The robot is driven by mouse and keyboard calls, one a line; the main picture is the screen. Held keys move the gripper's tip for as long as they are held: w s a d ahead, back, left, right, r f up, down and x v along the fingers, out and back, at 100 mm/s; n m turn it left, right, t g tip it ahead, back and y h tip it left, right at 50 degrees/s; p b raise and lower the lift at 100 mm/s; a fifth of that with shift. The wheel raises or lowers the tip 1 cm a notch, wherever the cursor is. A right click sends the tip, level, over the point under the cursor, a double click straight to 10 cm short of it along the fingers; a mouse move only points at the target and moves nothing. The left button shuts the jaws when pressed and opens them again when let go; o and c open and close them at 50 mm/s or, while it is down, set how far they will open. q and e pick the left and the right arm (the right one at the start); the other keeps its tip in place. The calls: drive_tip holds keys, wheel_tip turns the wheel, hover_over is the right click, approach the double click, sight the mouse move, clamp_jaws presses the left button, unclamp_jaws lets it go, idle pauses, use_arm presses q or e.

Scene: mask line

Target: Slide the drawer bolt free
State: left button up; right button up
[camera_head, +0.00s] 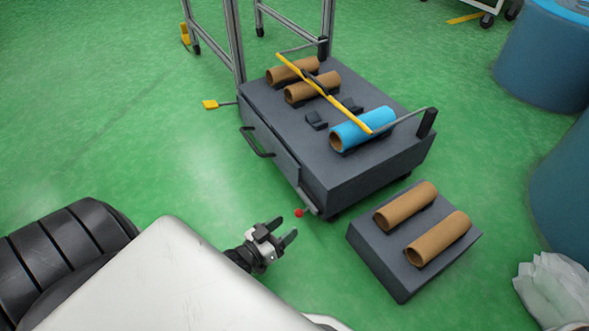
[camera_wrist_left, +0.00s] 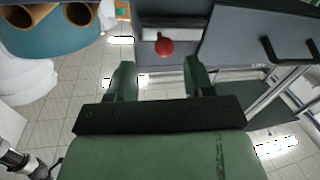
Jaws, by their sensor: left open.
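The drawer bolt shows by its red ball knob (camera_head: 299,212) at the near lower corner of the dark grey cabinet (camera_head: 352,183). In the left wrist view the red knob (camera_wrist_left: 164,47) is in front of a light metal strip (camera_wrist_left: 171,34). My left gripper (camera_head: 288,228) is open and empty, its fingers pointing towards the knob. In the left wrist view the knob appears between and just beyond the two fingertips (camera_wrist_left: 158,65), with no visible contact. The drawer's black handle (camera_head: 256,142) is on the cabinet's left face. My right gripper is not seen.
On the cabinet lie two brown tubes (camera_head: 313,88) and a blue roll (camera_head: 362,129), with a yellow bar (camera_head: 347,117) across. A low grey block (camera_head: 377,263) with two more tubes stands right of the gripper. Green floor (camera_head: 150,130) is clear at left.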

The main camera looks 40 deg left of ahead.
use_arm(q)
drive_tip(key=shift+s+a+p, duration=0.15)
drive_tip(key=shift+s+p, duration=0.15)
drive_tip(key=shift+s, duration=0.6)
drive_tip(key=shift+s+a+p, duration=0.2)
drive_tip(key=shift+s+p, duration=0.1)
drive_tip(key=shift+s, duration=0.65)
drive_tip(key=shift+s+a+p, duration=0.15)
drive_tip(key=shift+s+p, duration=0.15)
drive_tip(key=shift+s, duration=0.6)
